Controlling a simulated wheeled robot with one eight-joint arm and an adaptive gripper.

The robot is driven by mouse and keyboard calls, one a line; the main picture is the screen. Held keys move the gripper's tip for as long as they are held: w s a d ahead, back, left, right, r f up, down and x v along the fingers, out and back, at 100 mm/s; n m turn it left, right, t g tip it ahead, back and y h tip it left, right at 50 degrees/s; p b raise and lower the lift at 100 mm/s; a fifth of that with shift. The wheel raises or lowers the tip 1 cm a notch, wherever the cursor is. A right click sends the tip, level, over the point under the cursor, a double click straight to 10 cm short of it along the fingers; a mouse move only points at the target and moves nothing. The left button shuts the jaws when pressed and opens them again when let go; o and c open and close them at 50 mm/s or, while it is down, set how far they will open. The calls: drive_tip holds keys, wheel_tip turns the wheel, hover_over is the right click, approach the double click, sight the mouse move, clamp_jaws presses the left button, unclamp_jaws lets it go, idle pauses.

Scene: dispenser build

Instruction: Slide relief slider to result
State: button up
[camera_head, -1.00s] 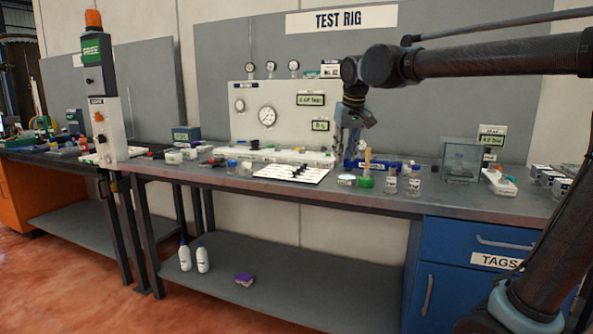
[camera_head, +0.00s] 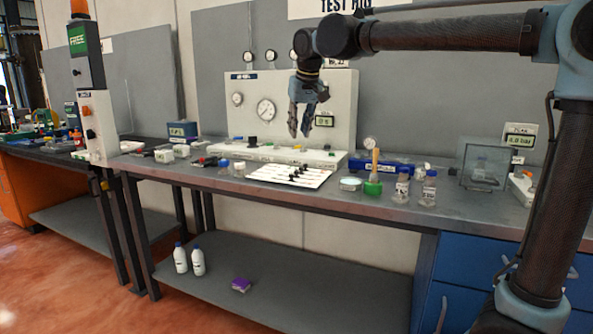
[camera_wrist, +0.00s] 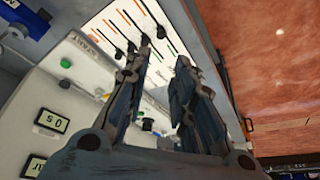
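A white slider board (camera_head: 264,173) lies on the bench in front of the test rig, with several black slider knobs on it. In the wrist view the board (camera_wrist: 100,32) shows orange and green lines and dark knobs near the fingertips. I cannot read which slider is the relief or where the result mark is. My gripper (camera_head: 299,134) points down, above and behind the board, in front of the rig's face. In the wrist view its two fingers (camera_wrist: 165,54) are apart with nothing between them; they hide part of the board.
The white rig (camera_head: 290,95) with gauges and displays stands behind, with a knobbed base ledge (camera_head: 322,156). To the right are a green-based cylinder (camera_head: 373,188), small bottles (camera_head: 428,190) and a clear box (camera_head: 482,165). Small parts sit at the left.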

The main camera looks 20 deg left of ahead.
sight(292, 175)
drive_tip(key=x, duration=1.7)
drive_tip(key=shift+c, duration=0.3)
clamp_jaws()
